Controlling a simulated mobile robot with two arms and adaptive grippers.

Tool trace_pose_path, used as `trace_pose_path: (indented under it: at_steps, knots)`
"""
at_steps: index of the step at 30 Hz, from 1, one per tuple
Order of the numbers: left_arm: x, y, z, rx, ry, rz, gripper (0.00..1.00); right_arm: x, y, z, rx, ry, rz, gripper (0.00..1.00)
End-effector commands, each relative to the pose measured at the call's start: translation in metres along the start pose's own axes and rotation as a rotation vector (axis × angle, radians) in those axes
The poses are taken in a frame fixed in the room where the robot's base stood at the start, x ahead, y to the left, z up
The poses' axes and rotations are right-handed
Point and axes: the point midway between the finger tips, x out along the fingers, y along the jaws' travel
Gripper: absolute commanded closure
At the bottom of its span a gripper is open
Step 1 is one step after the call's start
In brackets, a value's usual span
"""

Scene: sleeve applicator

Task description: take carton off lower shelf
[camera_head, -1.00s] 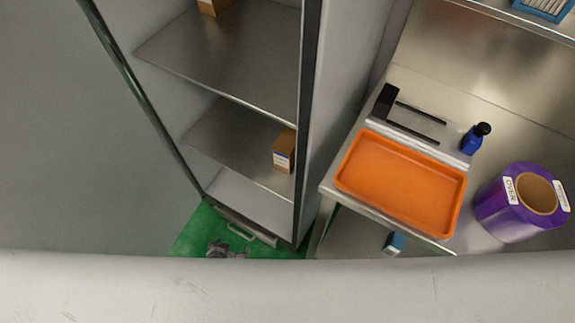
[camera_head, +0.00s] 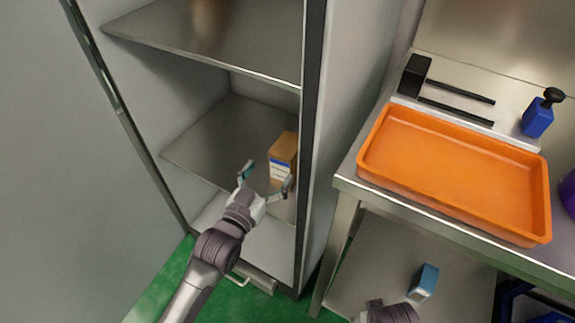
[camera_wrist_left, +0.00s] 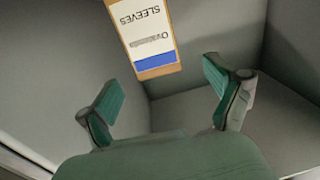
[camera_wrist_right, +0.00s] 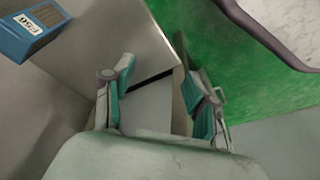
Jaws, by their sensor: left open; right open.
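The carton (camera_head: 284,152) is a small brown box with a white and blue label, standing near the right wall of the lower shelf (camera_head: 215,145) in the cabinet. In the left wrist view its label reads "SLEEVES" on the carton (camera_wrist_left: 143,35), ahead of the fingers. My left gripper (camera_head: 266,183) is open at the shelf's front edge, in front of the carton. Its fingers are spread and empty, and contact with the carton cannot be told. My right gripper (camera_wrist_right: 160,95) is open and empty, low near the workbench; only part of its arm shows at the bottom of the head view.
A blue box (camera_head: 424,282) lies on the bench's under-shelf. The cabinet's right post (camera_head: 310,140) stands close beside the carton. The green floor is below.

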Motion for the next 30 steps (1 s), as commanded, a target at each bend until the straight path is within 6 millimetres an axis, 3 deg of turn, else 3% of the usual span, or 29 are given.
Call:
trace_pose_path:
  at_steps: [3,11,21,30]
  knots:
    - [0.023,0.001,0.001,0.000,0.002,0.001,0.08,-0.009,0.001,-0.004,0.001,0.007,0.001,0.43]
    - [0.044,0.001,0.001,-0.001,-0.001,0.001,0.08,-0.021,0.001,-0.009,0.002,0.014,0.002,0.43]
    - [0.088,0.005,0.000,-0.001,-0.001,0.000,0.08,-0.055,0.003,-0.018,0.005,0.032,0.006,0.43]
    - [0.092,0.005,0.000,-0.001,-0.002,0.000,0.10,-0.059,0.003,-0.019,0.005,0.033,0.006,0.43]
